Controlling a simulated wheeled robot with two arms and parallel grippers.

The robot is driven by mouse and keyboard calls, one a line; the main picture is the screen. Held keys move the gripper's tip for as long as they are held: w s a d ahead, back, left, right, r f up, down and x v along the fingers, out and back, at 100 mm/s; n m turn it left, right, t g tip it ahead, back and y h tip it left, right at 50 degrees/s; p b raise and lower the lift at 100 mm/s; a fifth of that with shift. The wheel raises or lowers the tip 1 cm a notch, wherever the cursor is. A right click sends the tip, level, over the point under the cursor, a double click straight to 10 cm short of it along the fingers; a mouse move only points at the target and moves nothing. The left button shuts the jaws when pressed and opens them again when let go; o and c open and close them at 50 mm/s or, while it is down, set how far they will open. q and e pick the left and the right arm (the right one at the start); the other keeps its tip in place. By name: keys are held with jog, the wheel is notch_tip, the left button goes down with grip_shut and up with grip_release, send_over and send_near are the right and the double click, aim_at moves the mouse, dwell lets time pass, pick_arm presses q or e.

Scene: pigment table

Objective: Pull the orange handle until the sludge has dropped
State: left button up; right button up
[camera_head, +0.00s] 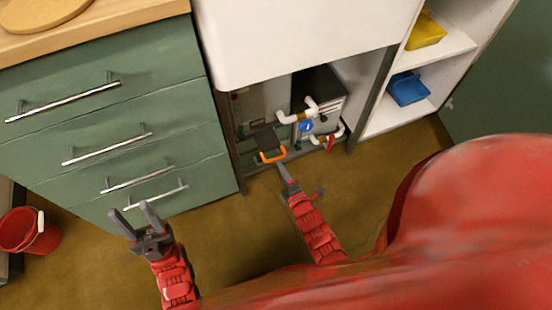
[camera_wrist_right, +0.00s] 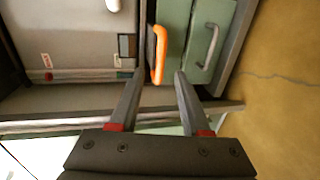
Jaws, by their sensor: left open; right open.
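The orange handle (camera_head: 272,156) sits at the front of a dark block (camera_head: 264,139) low inside the open cabinet under the white sink. In the right wrist view the orange handle (camera_wrist_right: 159,54) lies just beyond my fingertips, nearly in line with the gap between them. My right gripper (camera_wrist_right: 164,74) is open and empty, apart from the handle; in the head view it (camera_head: 285,170) is just below and right of the handle. My left gripper (camera_head: 134,212) is open and empty in front of the green drawers. No sludge is visible.
Green drawers (camera_head: 110,120) with bar handles stand left of the opening. White pipes (camera_head: 298,112) and a red lever (camera_head: 330,144) are right of the handle. A red bucket (camera_head: 28,232) stands at far left. Shelves at right hold yellow (camera_head: 426,30) and blue (camera_head: 407,88) bins.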

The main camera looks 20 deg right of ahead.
jog(key=p+v, duration=0.2)
jog(key=v, duration=0.8)
jog(key=shift+s, duration=0.2)
jog(key=shift+r, duration=0.1)
